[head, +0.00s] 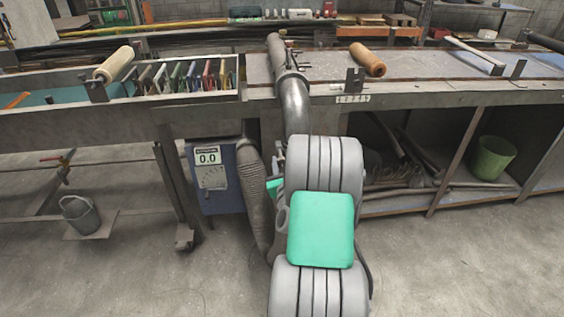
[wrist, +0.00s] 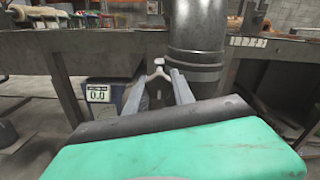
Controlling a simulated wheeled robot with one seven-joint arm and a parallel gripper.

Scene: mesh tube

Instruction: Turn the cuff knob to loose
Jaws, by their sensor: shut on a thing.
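The cuff knob (wrist: 156,66) is a small pale grey winged piece in the wrist view, just left of the dark grey pipe. My gripper (wrist: 159,76) has its two grey fingers closed in on the knob from either side. The cuff (wrist: 195,66) shows as a banded ring around the pipe. In the head view the pipe (head: 294,104) rises to the bench, with a ring near its upper bend. My arm hides the gripper and knob there. No loose or tight marking is readable.
A blue-grey box with a 0.0 display (head: 208,156) stands under the bench, left of my arm; a ribbed hose (head: 253,185) runs beside it. The long bench (head: 440,93) spans the view. A green bin (head: 492,158) sits on the lower shelf at right. A bucket (head: 80,215) stands left.

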